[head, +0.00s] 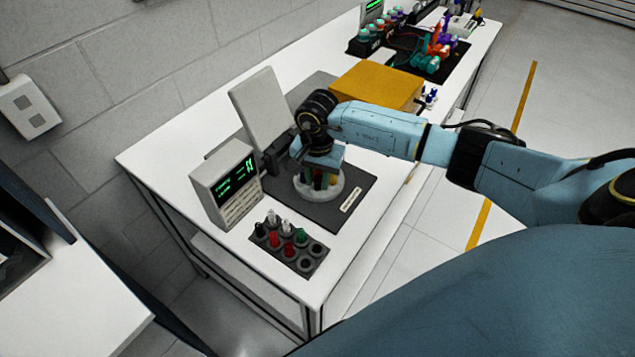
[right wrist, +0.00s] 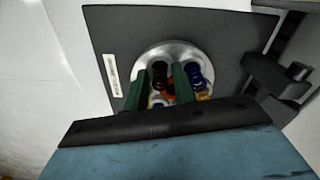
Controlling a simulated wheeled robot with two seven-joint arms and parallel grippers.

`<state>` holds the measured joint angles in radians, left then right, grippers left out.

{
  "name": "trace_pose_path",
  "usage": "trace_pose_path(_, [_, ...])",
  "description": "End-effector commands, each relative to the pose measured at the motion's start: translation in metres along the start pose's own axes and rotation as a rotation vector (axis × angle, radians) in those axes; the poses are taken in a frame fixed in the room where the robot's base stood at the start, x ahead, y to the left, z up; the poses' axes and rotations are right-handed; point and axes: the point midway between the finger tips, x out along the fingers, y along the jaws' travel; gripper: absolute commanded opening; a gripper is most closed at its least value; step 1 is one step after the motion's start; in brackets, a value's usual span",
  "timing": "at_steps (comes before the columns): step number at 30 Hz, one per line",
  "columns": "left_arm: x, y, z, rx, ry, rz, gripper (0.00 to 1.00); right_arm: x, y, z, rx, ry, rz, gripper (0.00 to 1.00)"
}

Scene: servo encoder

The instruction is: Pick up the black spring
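The black spring (right wrist: 159,71) stands in a round pale dish (right wrist: 144,60) in the right wrist view. My right gripper (right wrist: 162,80) is open over the dish, one green finger on each side of the black spring. I cannot tell whether the fingers touch it. A blue spring (right wrist: 195,74) is just right of the right finger. In the head view the right gripper (head: 320,177) points down into the dish (head: 334,192), and it hides the black spring. My left gripper is not in view.
The dish sits on a dark mat (head: 352,205) with a white label. A display box (head: 227,185) and a rack of colored pieces (head: 290,243) stand nearby. A grey upright panel (head: 262,105) and a yellow box (head: 375,86) are behind the gripper.

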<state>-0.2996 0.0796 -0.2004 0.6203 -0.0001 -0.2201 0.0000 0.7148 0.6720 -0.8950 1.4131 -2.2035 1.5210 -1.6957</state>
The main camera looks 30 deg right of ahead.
Motion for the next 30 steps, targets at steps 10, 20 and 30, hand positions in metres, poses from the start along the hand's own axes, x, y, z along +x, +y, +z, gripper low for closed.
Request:
trace_pose_path(10, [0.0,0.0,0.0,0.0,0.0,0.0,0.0,-0.001,0.0,0.0,0.0,0.0,0.0,0.0])
trace_pose_path(20, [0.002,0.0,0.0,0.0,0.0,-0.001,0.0,-0.015,-0.001,-0.001,-0.001,0.003,-0.004,0.0])
trace_pose_path(30, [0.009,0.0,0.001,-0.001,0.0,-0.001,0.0,-0.08,0.0,-0.001,-0.001,0.004,-0.003,0.0])
